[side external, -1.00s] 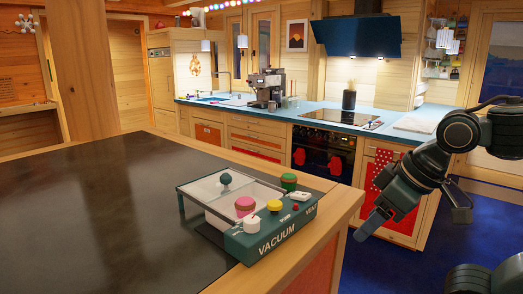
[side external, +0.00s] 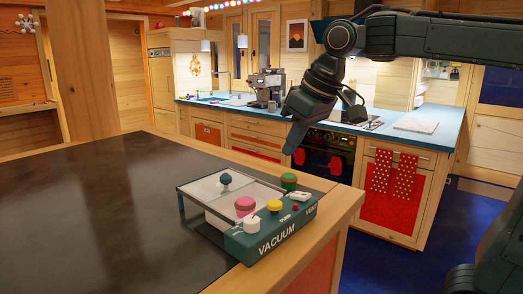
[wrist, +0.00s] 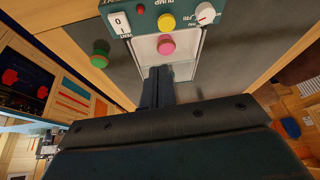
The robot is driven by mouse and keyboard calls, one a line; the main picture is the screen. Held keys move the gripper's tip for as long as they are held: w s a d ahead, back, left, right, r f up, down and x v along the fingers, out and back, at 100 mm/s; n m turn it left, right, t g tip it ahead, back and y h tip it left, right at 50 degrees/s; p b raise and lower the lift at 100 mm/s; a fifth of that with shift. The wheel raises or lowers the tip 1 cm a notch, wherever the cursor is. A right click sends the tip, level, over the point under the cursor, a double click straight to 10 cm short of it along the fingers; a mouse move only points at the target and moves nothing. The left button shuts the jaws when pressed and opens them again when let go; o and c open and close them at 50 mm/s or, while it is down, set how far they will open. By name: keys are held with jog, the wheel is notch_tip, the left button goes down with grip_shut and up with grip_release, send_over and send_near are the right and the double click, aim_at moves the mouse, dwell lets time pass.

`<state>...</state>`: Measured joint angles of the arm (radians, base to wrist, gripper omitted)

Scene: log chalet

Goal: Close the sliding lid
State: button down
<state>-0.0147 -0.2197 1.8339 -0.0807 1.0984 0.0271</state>
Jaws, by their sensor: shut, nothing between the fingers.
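The vacuum box stands on the dark table, with its teal control face (side external: 270,236) toward the camera. A clear, pale-framed sliding lid (side external: 205,190) with a dark ball knob (side external: 225,179) lies over its back part; how far it covers the chamber is hard to tell. My gripper (side external: 291,148) is shut and empty, above and behind the box, touching nothing. In the wrist view its fingers (wrist: 157,88) point toward the chamber; the ball knob is not visible there.
The table's wooden edge (side external: 335,215) is close at right. The table left of the box (side external: 90,210) is clear.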

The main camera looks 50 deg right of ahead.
jog(key=w+a+r, duration=0.1)
jog(key=w+r, duration=0.1)
jog(key=w, duration=0.9)
jog(key=n+g, duration=0.1)
send_over(215, 183)
jog(key=s, duration=0.1)
jog(key=shift+s+f, duration=0.15)
jog(key=shift+f, duration=0.6)
jog(key=shift+f, duration=0.15)
jog(key=x, duration=0.9)
jog(key=shift+f, duration=0.4)
jog(key=shift+s+d+f, duration=0.15)
jog(key=shift+s, duration=0.75)
jog(key=shift+s+d+f, duration=0.15)
jog(key=shift+s, duration=0.75)
jog(key=shift+s, duration=0.1)
